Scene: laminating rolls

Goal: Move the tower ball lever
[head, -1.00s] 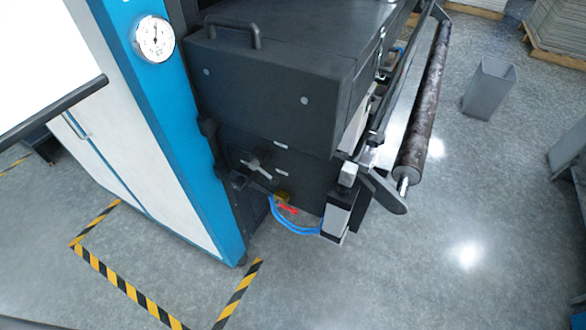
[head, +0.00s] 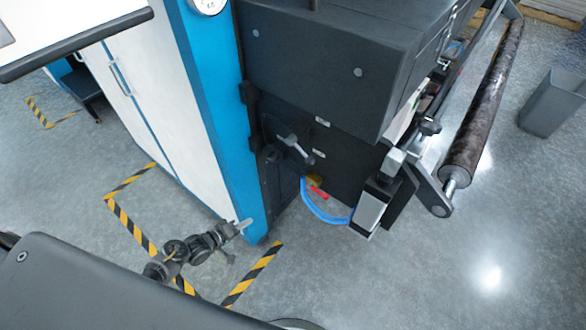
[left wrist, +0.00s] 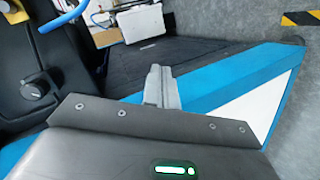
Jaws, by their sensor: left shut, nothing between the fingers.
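A small grey lever (head: 297,147) sticks out from the dark lower panel of the machine, just right of the blue column. Lower down, a red lever (head: 318,192) sits beside a yellowish fitting and a blue hose near the floor. I cannot tell for sure which of them is the tower ball lever. My left gripper (head: 243,224) is shut and empty, in front of the foot of the blue column and below left of both levers, apart from them. Its closed fingers also show in the left wrist view (left wrist: 161,85). My right gripper is not in view.
The blue column (head: 215,95) and white cabinet (head: 150,100) stand left of the levers. The blue hose (head: 322,212) loops near the floor. A dark roller (head: 485,110) and grey bin (head: 553,100) are at the right. Open floor lies in front, with striped tape (head: 250,275).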

